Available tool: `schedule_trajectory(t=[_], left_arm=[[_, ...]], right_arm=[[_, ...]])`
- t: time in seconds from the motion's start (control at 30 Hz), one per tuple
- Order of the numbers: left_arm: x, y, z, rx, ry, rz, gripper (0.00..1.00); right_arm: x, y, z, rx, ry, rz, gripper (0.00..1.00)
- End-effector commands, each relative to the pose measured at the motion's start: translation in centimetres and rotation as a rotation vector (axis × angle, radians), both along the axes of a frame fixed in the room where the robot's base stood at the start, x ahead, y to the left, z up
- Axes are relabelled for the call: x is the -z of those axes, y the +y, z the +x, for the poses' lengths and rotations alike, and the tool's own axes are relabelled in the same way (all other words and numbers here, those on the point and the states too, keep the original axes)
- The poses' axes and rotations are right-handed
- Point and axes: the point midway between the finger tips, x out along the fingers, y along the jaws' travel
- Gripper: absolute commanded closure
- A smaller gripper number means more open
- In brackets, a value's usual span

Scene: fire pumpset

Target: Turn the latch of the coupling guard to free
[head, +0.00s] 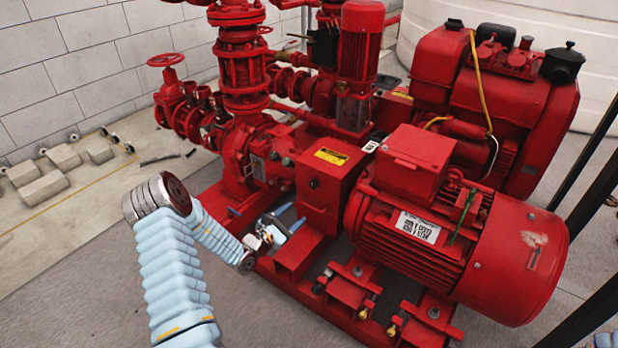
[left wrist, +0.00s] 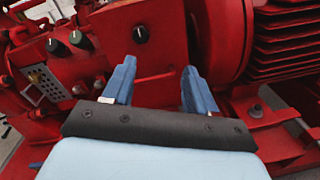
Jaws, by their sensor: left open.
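The coupling guard (head: 330,170) is a red box with a yellow label on top, between the pump and the motor. A small dark round knob (head: 314,183), which looks like its latch, sits on the guard's near face. In the left wrist view the knob (left wrist: 140,35) is black with a pale mark, and lies beyond and a little left of the middle of the jaws. My left gripper (head: 290,217) has blue fingers and is in front of and below the knob. My right gripper is out of view.
The finned red motor (head: 440,225) stands right of the guard. The red pump (head: 245,155) with more dark knobs (left wrist: 75,40) is on the left. The red base frame (head: 300,262) runs below. Grey floor (head: 90,270) is clear at the left.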

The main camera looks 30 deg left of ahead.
Motion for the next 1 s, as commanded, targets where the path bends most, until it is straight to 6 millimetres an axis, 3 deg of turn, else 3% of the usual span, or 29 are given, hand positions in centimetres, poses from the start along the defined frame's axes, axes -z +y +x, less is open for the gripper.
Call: schedule_trajectory(t=[0.07, 0.17, 0.27, 0.7, 1.0], left_arm=[[-0.4, 1.5, 0.0, -0.049, -0.021, -0.001, 0.43], [-0.6, 2.1, 0.5, -0.070, -0.032, 0.000, 0.43], [-0.7, 2.0, 1.9, -0.070, -0.033, 0.000, 0.43], [-0.6, 1.1, 11.3, -0.066, -0.031, -0.002, 0.43], [-0.6, 1.0, 13.8, -0.066, -0.028, -0.001, 0.43]], right_arm=[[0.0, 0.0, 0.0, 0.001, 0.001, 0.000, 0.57], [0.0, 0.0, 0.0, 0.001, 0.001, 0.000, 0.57], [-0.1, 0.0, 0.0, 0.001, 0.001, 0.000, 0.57], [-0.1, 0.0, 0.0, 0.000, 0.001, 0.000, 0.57], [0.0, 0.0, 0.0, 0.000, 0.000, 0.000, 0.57]])
